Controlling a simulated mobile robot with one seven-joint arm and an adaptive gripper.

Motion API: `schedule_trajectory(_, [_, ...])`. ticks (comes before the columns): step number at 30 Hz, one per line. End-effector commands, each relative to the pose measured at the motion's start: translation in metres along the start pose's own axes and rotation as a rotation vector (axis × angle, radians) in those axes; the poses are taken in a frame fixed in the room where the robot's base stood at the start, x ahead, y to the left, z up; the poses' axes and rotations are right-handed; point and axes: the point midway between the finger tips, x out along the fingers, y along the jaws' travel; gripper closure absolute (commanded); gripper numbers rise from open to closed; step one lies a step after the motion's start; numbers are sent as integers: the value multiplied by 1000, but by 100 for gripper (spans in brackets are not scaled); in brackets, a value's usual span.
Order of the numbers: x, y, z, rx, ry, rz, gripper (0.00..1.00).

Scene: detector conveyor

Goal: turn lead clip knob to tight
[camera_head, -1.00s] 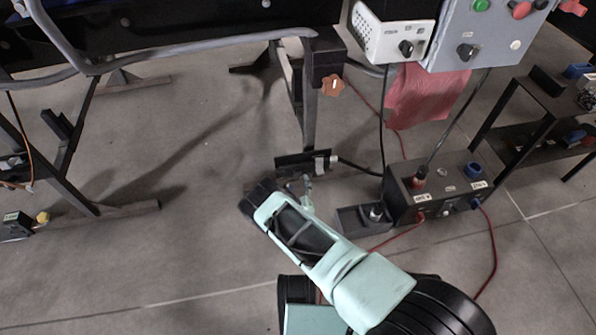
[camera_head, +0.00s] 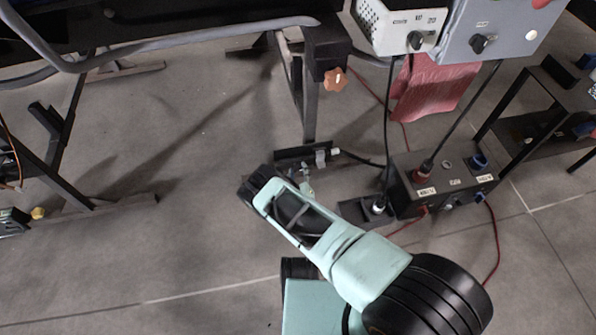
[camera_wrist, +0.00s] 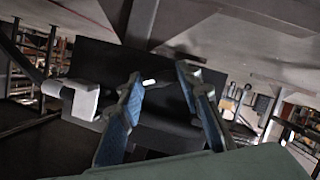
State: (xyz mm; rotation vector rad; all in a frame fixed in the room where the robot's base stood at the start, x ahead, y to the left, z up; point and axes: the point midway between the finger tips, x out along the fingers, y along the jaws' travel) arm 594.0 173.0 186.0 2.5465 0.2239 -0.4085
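A black bar (camera_head: 290,156) lies at the foot of the conveyor leg, with a grey clip (camera_head: 321,158) on its right part and a black lead running from it. In the wrist view a dark plate (camera_wrist: 90,62) fills the middle, with a pale clip-like block (camera_wrist: 85,100) at its left. My gripper (camera_wrist: 158,72) has its two blue-padded fingers apart in front of the plate, nothing seen held. A small white mark (camera_wrist: 149,82) shows between them. I cannot make out a knob on the clip.
An orange star knob (camera_head: 335,80) sits higher on the conveyor leg. A black terminal box (camera_head: 440,182) with red and blue plugs stands right of the bar. Cables hang down to it. A dark shelf stands at right. The floor at left is mostly clear.

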Motion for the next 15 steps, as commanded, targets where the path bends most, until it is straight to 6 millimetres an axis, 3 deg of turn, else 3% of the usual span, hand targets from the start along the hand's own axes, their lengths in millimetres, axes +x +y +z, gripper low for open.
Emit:
schedule_trajectory(1, [0, 0, 0, 0, 0, 0, 75])
schedule_trajectory(6, [0, 0, 0, 0, 0, 0, 94])
schedule_trajectory(15, [0, 2, -1, 42, -1, -16, 95])
